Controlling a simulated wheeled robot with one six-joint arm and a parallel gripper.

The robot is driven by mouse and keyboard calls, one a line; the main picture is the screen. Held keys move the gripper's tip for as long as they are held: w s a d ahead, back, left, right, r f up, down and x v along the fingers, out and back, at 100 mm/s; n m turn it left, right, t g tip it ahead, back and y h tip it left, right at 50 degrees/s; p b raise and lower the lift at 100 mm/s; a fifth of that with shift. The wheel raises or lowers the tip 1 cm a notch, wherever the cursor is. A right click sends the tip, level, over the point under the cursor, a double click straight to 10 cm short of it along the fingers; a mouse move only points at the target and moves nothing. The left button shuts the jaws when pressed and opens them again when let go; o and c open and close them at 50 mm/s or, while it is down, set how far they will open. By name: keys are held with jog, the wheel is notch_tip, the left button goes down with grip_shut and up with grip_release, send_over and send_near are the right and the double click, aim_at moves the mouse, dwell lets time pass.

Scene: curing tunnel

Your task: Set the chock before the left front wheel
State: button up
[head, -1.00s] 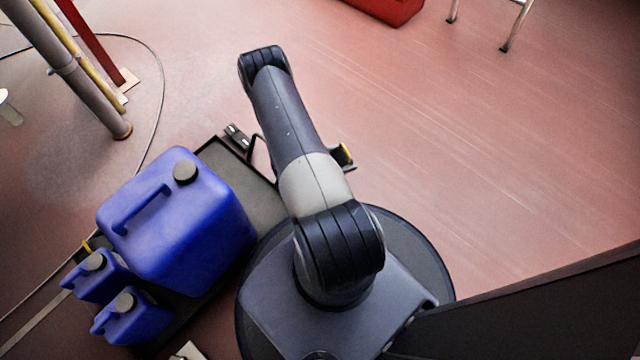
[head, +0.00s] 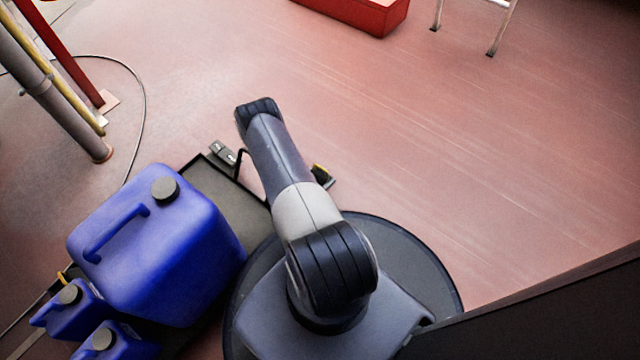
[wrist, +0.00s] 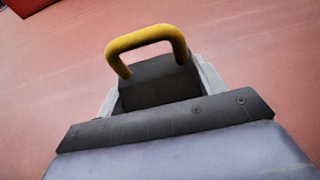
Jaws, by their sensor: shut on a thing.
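The chock (wrist: 158,88) is a dark grey block with a yellow loop handle. In the wrist view it sits between the pale fingers of my gripper (wrist: 161,84), which is shut on it, with the handle on the far side. In the head view a small part of the chock (head: 322,174), with a bit of yellow, shows just right of my arm. The arm hides the rest of it and most of the gripper. No wheel or vehicle is recognisable in either view.
A large blue canister (head: 155,245) and two small ones stand on a dark tray (head: 205,188) at left. A pole (head: 75,125) and a cable are farther left. A red bin (head: 360,12) and metal legs (head: 492,45) are at the back. The reddish floor right of my arm is clear.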

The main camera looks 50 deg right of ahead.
aim_at(320, 182)
jog(key=shift+f+b, duration=0.55)
jog(key=shift+f, duration=0.95)
jog(key=shift+f, duration=0.55)
jog(key=o, duration=1.2)
jog(key=shift+o, duration=0.2)
jog(key=shift+r, duration=0.15)
jog(key=p+v, duration=0.4)
jog(key=v, duration=0.8)
jog(key=shift+r, duration=0.5)
jog(key=shift+d, duration=0.1)
